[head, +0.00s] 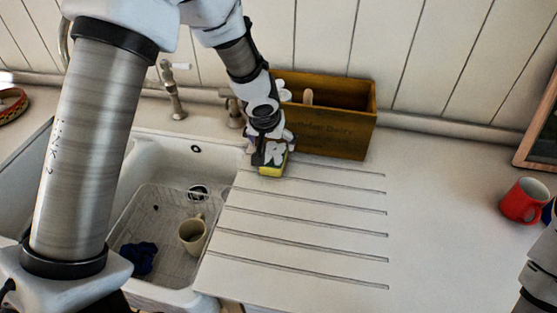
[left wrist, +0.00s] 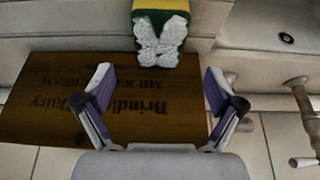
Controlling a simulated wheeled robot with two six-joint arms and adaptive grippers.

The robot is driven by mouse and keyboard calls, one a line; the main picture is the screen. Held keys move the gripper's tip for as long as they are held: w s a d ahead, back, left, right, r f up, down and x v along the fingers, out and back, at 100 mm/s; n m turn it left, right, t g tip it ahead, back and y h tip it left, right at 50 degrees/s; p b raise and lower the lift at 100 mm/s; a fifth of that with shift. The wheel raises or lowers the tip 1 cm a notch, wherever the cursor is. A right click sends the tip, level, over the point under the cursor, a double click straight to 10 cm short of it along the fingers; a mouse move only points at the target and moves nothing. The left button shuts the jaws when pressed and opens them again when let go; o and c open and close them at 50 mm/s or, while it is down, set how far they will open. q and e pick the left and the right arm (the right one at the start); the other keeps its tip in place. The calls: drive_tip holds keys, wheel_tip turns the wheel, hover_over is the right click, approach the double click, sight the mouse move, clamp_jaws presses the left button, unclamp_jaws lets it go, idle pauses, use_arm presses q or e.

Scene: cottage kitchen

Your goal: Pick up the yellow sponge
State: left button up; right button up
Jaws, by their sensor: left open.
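The yellow sponge (head: 270,171) has a green layer and sits at the back of the ribbed drainboard, beside the sink and in front of a wooden box. It also shows at the top of the left wrist view (left wrist: 172,8), with a white butterfly-shaped piece (left wrist: 160,42) against its near side. My left gripper (head: 268,148) points down over the sponge and partly hides it. In the left wrist view its two fingers (left wrist: 160,78) are wide apart with nothing between them; the sponge lies beyond the tips. My right gripper is not in view.
The lettered wooden box (head: 345,135) stands close behind and right of the left gripper. The white sink (head: 150,160) holds a wire rack, a beige mug (head: 193,235) and a dark blue cloth (head: 139,258). A red mug (head: 524,200) stands far right. The drainboard's front is clear.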

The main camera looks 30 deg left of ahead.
sight(274, 152)
use_arm(q)
drive_tip(key=b+x, duration=0.1)
drive_tip(key=x, duration=0.7)
drive_tip(key=shift+s+d+r, duration=0.1)
drive_tip(key=shift+r, duration=0.05)
drive_tip(key=c, duration=0.8)
